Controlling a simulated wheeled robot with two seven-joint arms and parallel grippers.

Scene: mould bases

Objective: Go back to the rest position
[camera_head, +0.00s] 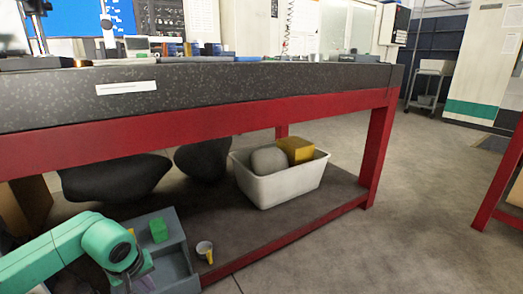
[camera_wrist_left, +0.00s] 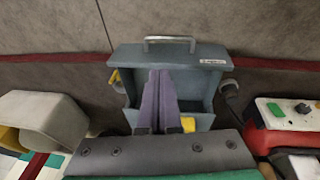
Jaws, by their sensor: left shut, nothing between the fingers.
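My left arm, green with a dark wrist, comes in from the lower left in the head view. My left gripper (camera_head: 143,284) is low at the bottom edge, over or beside a grey-blue box, and mostly hidden behind the wrist. In the left wrist view its two purple fingers (camera_wrist_left: 163,78) lie together, shut and empty, in front of a grey-blue box (camera_wrist_left: 125,62) with a metal handle and a white label. I cannot tell whether the fingers touch the box. My right gripper is not in view.
Open floor (camera_head: 420,190) lies to the right.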

